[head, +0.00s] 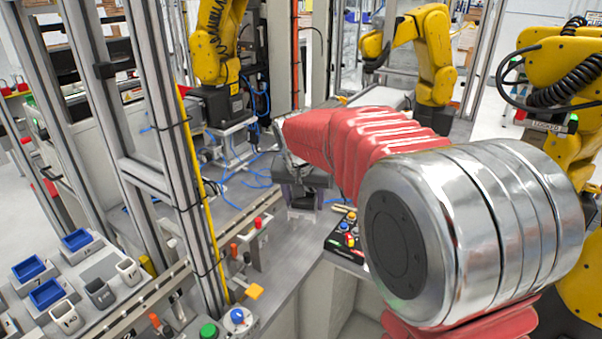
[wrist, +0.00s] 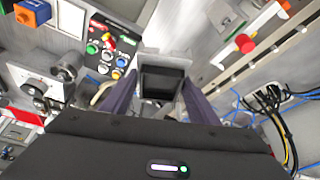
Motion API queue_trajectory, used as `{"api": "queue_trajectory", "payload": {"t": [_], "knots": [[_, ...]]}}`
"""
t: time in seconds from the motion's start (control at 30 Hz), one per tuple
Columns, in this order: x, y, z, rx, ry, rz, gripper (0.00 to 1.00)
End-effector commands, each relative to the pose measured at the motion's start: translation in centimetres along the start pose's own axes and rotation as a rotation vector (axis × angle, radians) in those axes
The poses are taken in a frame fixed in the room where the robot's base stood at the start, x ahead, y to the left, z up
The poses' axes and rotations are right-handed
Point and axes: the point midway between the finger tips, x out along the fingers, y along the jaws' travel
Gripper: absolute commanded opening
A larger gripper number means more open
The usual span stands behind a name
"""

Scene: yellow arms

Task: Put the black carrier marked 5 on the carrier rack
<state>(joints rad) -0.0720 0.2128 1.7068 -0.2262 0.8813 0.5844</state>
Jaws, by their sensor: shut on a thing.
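My gripper (head: 304,188) is in the middle of the head view, at the end of my red-sleeved arm. In the wrist view its two dark purple fingers (wrist: 157,92) are closed on both sides of a small open-topped black carrier (wrist: 163,82). The carrier's lower part shows faintly below the fingers in the head view (head: 302,214). I cannot read a number on it. The carrier rack (head: 98,266) is at the lower left of the head view, away from my gripper. Blue, white and grey carriers stand on it.
A control panel with coloured buttons (head: 347,234) is just right of my gripper. A metal frame post (head: 165,150) and a yellow pole (head: 200,190) stand between the gripper and the rack. Yellow robot arms (head: 432,60) stand behind.

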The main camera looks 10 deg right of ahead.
Motion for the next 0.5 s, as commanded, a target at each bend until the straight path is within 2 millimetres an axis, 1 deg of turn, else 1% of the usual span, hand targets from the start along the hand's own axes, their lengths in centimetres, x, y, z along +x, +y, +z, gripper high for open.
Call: {"api": "queue_trajectory", "payload": {"t": [0.03,0.17,0.3,0.4,0.5], "knots": [[1.2,0.4,1.1,-0.033,-0.003,-0.012,0.23],[4.6,1.1,4.0,-0.131,-0.004,-0.053,0.23],[8.5,1.8,7.2,-0.243,-0.005,-0.100,0.23],[10.4,2.1,8.8,-0.304,-0.003,-0.125,0.23],[11.5,2.2,9.7,-0.341,-0.001,-0.142,0.23]]}}
